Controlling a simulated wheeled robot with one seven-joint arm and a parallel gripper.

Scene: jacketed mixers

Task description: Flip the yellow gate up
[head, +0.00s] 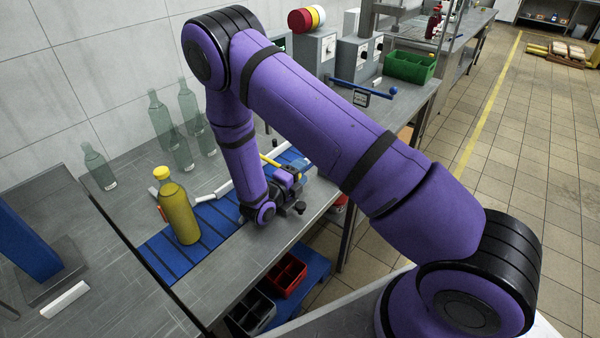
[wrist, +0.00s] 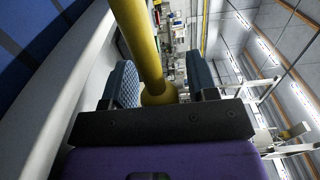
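The yellow gate shows in the head view as a thin yellow bar (head: 269,161) beside the blue slatted strip, partly hidden by my arm. In the wrist view the yellow bar (wrist: 139,40) runs down between my fingers and ends in a yellow ball (wrist: 158,94). My gripper (wrist: 163,85) is open, with one finger on each side of the bar. The left finger is close to the ball, and a gap shows at the right finger. In the head view my gripper (head: 287,180) is low over the bench's front edge, at the near end of the bar.
A yellow-green bottle (head: 179,213) stands on the blue slatted strip (head: 160,256), left of my arm. Several translucent green bottles (head: 158,112) stand behind it. White rails (head: 213,192) lie along the strip. Red (head: 286,275) and grey (head: 252,311) bins sit below the bench edge.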

